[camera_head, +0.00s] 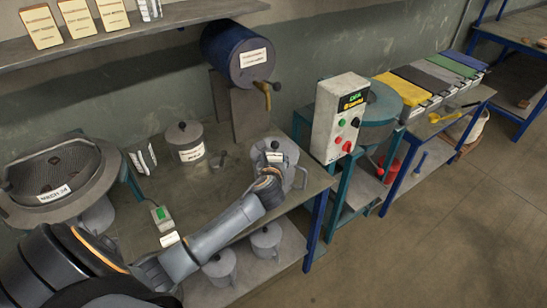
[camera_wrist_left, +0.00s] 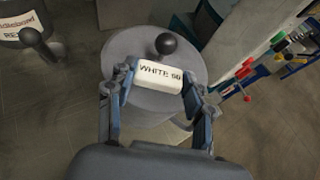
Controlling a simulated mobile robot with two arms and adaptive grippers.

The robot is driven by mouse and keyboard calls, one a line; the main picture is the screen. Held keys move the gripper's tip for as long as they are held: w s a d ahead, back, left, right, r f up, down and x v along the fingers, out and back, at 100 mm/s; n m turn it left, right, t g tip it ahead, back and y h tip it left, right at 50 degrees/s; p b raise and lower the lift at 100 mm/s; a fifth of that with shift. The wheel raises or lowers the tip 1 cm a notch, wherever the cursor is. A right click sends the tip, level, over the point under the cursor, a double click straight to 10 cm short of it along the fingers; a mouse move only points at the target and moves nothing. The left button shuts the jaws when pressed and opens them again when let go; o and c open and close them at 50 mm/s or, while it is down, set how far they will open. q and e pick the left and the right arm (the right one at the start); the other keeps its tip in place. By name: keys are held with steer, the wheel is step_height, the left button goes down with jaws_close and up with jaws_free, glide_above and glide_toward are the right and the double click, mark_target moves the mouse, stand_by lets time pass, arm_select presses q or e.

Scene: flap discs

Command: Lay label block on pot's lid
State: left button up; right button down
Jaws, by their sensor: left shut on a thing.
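My left gripper (camera_wrist_left: 160,98) is shut on a white label block (camera_wrist_left: 160,76) marked "WHITE 60". In the left wrist view the block is over the near half of a grey pot's lid (camera_wrist_left: 135,45), in front of the lid's dark round knob (camera_wrist_left: 166,43). I cannot tell whether the block touches the lid. In the head view my left gripper (camera_head: 270,172) is over the pot (camera_head: 290,153) at the right end of the bench, and the block (camera_head: 274,157) shows at its tips. My right gripper is not in view.
Another lidded pot (camera_head: 186,150) with a label stands to the left. A blue drum (camera_head: 228,50) with a brass tap is behind. A control box (camera_head: 338,115) stands to the right. A small device with a green screen (camera_head: 161,215) lies on the bench (camera_head: 225,205).

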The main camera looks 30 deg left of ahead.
arm_select(q)
steer(key=shift+f, duration=0.15)
steer(key=shift+f, duration=0.2)
steer(key=o, duration=1)
steer(key=shift+c, duration=0.2)
